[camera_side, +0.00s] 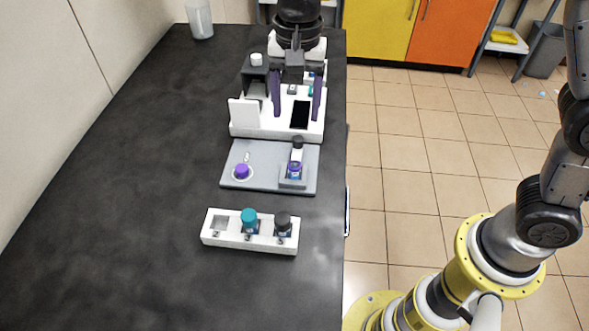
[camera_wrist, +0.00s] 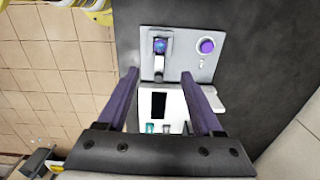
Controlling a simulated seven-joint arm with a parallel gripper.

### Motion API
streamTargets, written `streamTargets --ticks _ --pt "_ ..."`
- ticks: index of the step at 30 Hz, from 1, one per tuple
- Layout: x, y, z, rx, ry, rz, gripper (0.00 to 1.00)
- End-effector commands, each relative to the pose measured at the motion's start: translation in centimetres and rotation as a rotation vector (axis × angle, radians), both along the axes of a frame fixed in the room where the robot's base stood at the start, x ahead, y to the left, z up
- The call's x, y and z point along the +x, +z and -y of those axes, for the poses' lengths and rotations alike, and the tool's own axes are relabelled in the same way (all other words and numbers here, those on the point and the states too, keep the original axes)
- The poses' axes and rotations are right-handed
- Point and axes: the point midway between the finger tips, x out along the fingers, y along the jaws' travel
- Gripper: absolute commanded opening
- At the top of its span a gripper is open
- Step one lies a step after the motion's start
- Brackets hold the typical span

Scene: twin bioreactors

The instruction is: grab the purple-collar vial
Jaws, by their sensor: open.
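The vial with a purple band (camera_side: 295,168) stands in a holder at the right part of the grey tray (camera_side: 270,150). It has a dark upper part; its lower end is hidden by the holder. In the wrist view the vial (camera_wrist: 160,46) shows small near the top, beyond the fingertips. My gripper (camera_side: 296,117) is open and empty, its two purple fingers pointing down over the white machine, behind the tray. In the wrist view my gripper (camera_wrist: 160,75) has its fingers spread wide, with the vial ahead roughly in line with the gap.
A purple cap (camera_side: 241,171) sits on a white ring at the tray's left. A white rack (camera_side: 223,240) in front holds a teal-capped vial (camera_side: 249,217) and a dark-capped vial (camera_side: 283,220); its left slot is empty. The white machine (camera_side: 244,114) lies beneath my fingers.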

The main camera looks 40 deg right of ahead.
Motion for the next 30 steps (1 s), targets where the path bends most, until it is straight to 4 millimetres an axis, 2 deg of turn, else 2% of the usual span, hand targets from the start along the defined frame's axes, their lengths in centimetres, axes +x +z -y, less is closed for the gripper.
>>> streamTargets --ticks 5,15,23,30 --pt "-0.5 -1.9 -0.9 -0.010 0.024 -0.021 0.68" --pt "-0.4 -7.9 -0.7 -0.010 0.023 -0.021 0.68" --pt "-0.4 -9.8 -0.7 -0.010 0.023 -0.019 0.68" --pt "-0.1 -13.0 -0.3 -0.010 0.024 -0.020 0.68"
